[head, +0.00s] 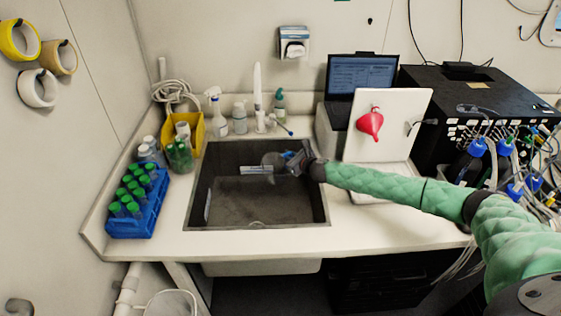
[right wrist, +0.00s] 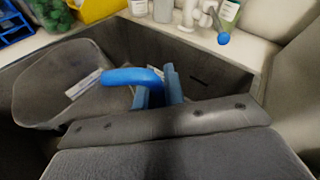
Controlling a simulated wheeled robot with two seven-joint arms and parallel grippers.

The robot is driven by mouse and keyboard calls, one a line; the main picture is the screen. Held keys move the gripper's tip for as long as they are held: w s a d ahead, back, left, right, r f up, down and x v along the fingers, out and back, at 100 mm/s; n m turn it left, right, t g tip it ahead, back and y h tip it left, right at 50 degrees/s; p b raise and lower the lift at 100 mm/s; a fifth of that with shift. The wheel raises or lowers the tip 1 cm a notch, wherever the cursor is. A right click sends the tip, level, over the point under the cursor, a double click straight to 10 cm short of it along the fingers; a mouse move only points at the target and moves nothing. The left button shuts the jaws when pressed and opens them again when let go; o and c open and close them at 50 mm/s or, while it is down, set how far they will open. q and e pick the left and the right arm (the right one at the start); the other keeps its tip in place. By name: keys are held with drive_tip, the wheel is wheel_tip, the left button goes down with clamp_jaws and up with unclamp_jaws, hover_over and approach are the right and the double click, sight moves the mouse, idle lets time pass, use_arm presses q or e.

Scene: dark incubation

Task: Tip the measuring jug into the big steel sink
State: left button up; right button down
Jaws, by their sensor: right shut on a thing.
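The steel sink (head: 235,205) is a dark grey basin set in the white counter in the head view. Its far wall also shows in the right wrist view (right wrist: 215,75). My right gripper (head: 290,160) reaches over the sink's back right part from the right. It is shut on the blue handle of the clear measuring jug (head: 266,161). In the right wrist view the jug (right wrist: 65,75) lies tilted, its wide end toward the left, with the blue handle between the fingers (right wrist: 157,90). I cannot tell whether any liquid is in it. My left gripper is not in view.
A blue rack of green-capped tubes (head: 140,205) stands left of the sink. A yellow container (head: 183,132), spray bottle (head: 215,112) and tap (head: 259,105) stand behind it. A white board with a red item (head: 390,105) and a laptop (head: 360,75) are to the right.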

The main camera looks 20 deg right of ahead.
drive_tip(key=shift+d, duration=0.1)
idle(0.3)
drive_tip(key=shift+s+f+m+g+y, duration=0.15)
drive_tip(key=shift+s+f+m+g, duration=0.1)
drive_tip(key=shift+f+m+g, duration=0.3)
drive_tip(key=shift+s+f+m+g+y, duration=0.2)
drive_tip(key=shift+f+m+g, duration=0.2)
drive_tip(key=shift+f, duration=0.2)
idle(0.4)
